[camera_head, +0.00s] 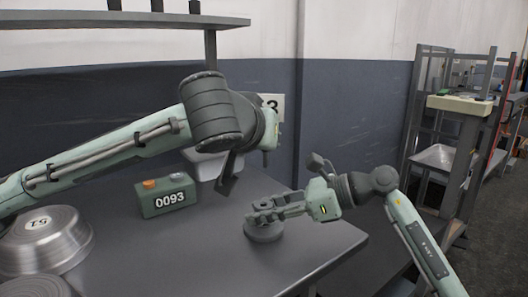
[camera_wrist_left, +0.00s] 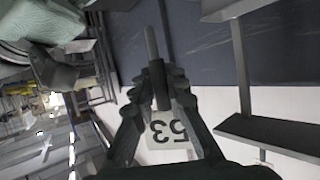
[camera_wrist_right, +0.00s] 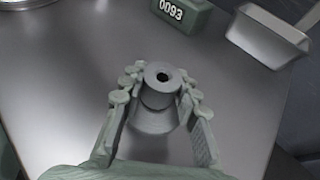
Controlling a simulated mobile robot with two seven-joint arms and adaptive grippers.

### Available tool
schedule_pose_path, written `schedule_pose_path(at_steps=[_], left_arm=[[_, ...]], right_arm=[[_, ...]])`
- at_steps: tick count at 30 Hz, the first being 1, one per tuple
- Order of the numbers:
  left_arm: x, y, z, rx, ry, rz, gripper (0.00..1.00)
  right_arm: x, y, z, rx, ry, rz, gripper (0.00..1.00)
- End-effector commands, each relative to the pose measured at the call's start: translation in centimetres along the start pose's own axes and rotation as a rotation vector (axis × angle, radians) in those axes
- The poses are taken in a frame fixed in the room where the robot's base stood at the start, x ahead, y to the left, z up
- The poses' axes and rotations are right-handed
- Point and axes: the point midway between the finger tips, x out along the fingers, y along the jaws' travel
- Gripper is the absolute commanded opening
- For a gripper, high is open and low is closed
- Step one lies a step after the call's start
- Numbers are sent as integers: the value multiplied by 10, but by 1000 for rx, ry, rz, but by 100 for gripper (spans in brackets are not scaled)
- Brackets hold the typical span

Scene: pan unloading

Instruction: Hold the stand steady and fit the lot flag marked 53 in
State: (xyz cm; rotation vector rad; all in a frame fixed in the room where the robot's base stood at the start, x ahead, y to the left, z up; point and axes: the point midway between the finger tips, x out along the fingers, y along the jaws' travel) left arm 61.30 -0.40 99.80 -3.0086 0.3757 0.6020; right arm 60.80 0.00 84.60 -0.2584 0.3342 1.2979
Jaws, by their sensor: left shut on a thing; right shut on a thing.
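The lot flag is a pale plate (camera_wrist_left: 168,132) marked 53 on a thin grey rod (camera_wrist_left: 151,44). My left gripper (camera_wrist_left: 160,88) is shut on the flag's rod. The stand (camera_head: 264,232) is a grey round base with a short post, upright on the table. In the right wrist view, the stand (camera_wrist_right: 162,78) has a dark, empty hole in its top. My right gripper (camera_head: 264,207) is shut around the stand's post.
The grey table (camera_head: 190,250) is clear around the stand. A green box marked 0093 (camera_head: 168,197) and a light tray (camera_head: 205,165) stand behind it. A metal pan marked 51 (camera_head: 45,243) lies upside down at left. A shelf (camera_head: 120,22) hangs above at left.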

Motion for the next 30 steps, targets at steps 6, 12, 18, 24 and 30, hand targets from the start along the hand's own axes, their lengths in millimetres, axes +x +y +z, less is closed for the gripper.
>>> schedule_pose_path(at_steps=[6, 12, 18, 24, 30], left_arm=[[1, -5, 21, 53, 0, 125, 0], [2, -3, 29, 63, -1, 154, 0], [5, -3, 37, 63, 0, 152, 0], [9, -3, 46, 64, 1, 151, 0], [13, -3, 56, 63, -1, 152, 0]], right_arm=[[0, 0, 0, 0, 0, 0, 0], [0, 0, 0, 0, 0, 1, 0], [0, 0, 0, 0, 0, 0, 0], [0, 0, 0, 0, 0, 0, 0], [0, 0, 0, 0, 0, 0, 0]])
